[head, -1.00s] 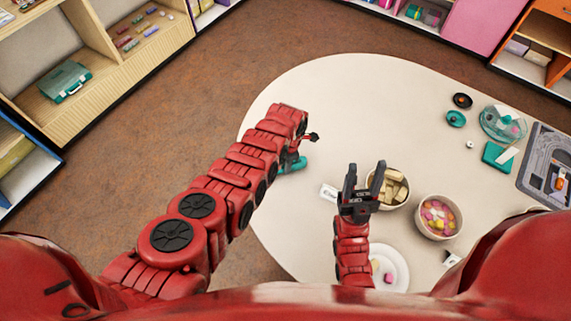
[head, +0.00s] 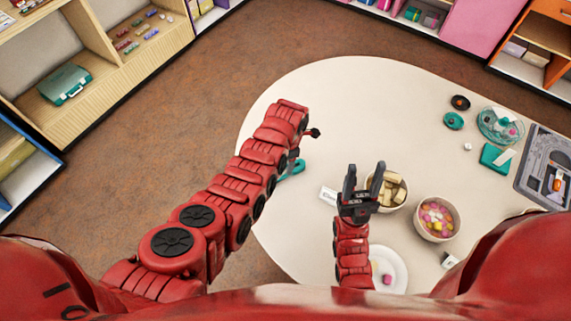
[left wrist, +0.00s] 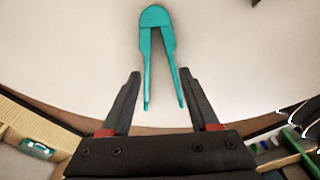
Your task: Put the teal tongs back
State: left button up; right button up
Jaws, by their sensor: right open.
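The teal tongs (head: 292,171) lie on the cream table (head: 330,100) near its left edge, partly hidden by my left arm in the head view. In the left wrist view the tongs (left wrist: 155,45) show whole, with the rounded joined end away from me and the two legs toward me. My left gripper (left wrist: 160,76) is open. Its fingers appear on either side of the legs, with gaps to both; I cannot tell its height above them. My right gripper (head: 363,180) is open and empty, beside the bowl of tan blocks (head: 402,202).
A white label card (head: 327,195) stands between the tongs and my right gripper. A bowl of colourful beads (head: 437,236), a white plate (head: 401,267), a glass jar (head: 487,125), a teal box (head: 495,158) and a grey tray (head: 545,150) are further right. The table's upper middle is clear.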

pick_arm(q)
notch_tip(320, 180, up, 14)
jog(key=d+p, duration=0.1)
jog(key=shift+w+f+p, duration=0.15)
jog(key=shift+p, duration=0.2)
